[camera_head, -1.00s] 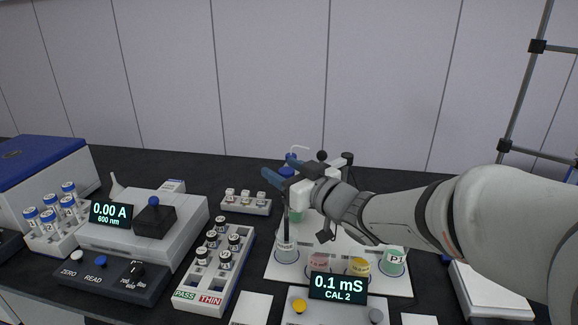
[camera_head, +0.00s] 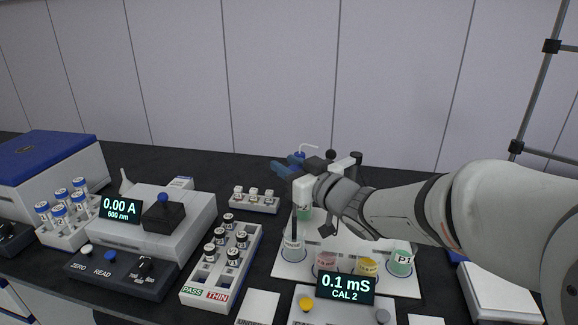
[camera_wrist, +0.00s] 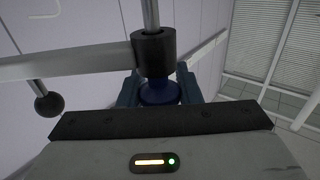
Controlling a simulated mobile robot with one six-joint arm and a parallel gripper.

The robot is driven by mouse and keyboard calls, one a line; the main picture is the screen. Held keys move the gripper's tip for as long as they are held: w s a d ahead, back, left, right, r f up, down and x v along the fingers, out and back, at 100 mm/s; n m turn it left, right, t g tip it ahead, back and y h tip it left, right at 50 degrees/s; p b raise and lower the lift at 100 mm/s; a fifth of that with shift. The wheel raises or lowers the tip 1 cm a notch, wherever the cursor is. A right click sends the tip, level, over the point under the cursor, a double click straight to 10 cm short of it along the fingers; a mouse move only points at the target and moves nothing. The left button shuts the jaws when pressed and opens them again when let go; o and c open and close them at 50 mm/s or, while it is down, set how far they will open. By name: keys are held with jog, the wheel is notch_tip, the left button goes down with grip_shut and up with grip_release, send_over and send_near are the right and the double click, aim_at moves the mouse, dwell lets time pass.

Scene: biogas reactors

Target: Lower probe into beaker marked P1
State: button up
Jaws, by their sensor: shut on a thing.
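The beaker marked P1 (camera_head: 400,263) holds green liquid and stands at the right of a white board (camera_head: 405,287). My gripper (camera_head: 290,166) is left of it and higher, over the board's left part. In the wrist view, the blue fingers (camera_wrist: 160,88) are shut on a blue probe cap (camera_wrist: 160,93), beside a black collar (camera_wrist: 154,52) and a metal rod. In the head view, a dark slim probe shaft (camera_head: 294,218) hangs upright below the gripper, in line with a clear labelled beaker (camera_head: 293,250). I cannot tell whether its tip is inside.
Pink (camera_head: 326,261) and yellow (camera_head: 367,266) beakers stand between the clear one and P1. The meter display (camera_head: 345,287) in front reads 0.1 mS, CAL 2. A vial rack (camera_head: 222,265) stands left.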

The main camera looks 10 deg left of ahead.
grip_shut()
jog(key=shift+r, duration=0.1)
notch_tip(320, 180, up, 8)
jog(key=p, duration=0.6)
jog(key=shift+r, duration=0.15)
jog(key=o, duration=0.9)
grip_release()
jog(key=shift+c, duration=0.2)
jog(key=shift+o, duration=0.7)
